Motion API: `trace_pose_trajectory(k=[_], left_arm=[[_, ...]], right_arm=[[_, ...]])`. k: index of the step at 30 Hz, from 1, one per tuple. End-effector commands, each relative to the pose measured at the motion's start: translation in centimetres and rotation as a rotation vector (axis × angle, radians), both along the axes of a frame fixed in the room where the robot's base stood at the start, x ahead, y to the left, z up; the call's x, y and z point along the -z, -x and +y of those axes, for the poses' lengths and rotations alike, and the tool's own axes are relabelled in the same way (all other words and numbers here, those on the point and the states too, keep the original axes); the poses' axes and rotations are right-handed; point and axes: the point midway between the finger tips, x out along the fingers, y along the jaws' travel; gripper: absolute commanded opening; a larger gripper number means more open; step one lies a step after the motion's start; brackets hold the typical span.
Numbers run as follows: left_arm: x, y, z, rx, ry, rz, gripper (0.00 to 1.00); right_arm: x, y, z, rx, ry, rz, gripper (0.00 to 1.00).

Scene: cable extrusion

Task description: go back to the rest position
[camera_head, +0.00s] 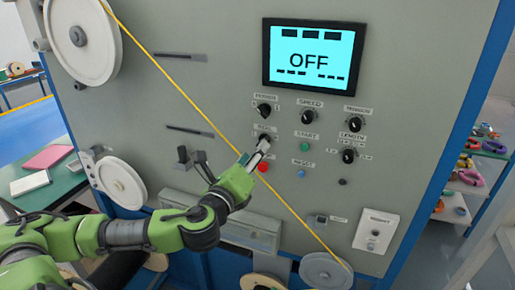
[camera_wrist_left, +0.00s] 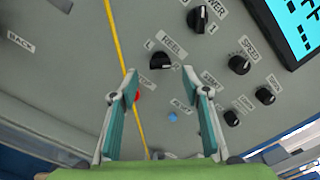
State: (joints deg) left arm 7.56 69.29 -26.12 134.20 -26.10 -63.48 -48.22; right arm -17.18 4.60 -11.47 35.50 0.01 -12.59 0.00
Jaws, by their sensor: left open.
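My left arm reaches in from the left of the head view, with its left gripper (camera_head: 261,149) close in front of the grey control panel (camera_head: 220,60). In the left wrist view the two fingers of the left gripper (camera_wrist_left: 159,80) are spread apart with nothing between them. The black REEL knob (camera_wrist_left: 161,60) shows just beyond the fingertips, clear of both; it is partly visible behind the gripper in the head view (camera_head: 264,137). Its pointer direction is hard to read. My right gripper is in neither view.
A screen (camera_head: 314,54) reads OFF. A yellow cable (camera_head: 180,84) runs diagonally down the panel, passing behind my gripper. Near it are a red button (camera_head: 263,168), a green button (camera_head: 304,147) and a blue button (camera_head: 301,174). A white reel (camera_head: 86,40) is at upper left.

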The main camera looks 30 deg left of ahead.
Motion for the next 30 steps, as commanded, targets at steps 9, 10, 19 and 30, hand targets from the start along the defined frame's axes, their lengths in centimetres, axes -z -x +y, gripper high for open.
trace_pose_trajectory(k=[9, 10, 19, 30], left_arm=[[0.0, 1.8, -0.4, 0.000, 0.001, -0.002, 0.43], [-0.1, 1.8, -0.4, 0.000, 0.001, -0.002, 0.43], [-0.1, 1.8, -0.4, 0.000, 0.000, -0.001, 0.43], [4.6, 3.0, -1.2, -0.047, 0.237, 0.059, 0.43]], right_arm=[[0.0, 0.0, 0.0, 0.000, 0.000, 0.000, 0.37], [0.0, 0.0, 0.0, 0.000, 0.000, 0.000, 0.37], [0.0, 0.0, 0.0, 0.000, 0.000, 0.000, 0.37], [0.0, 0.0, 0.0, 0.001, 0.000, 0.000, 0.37]])
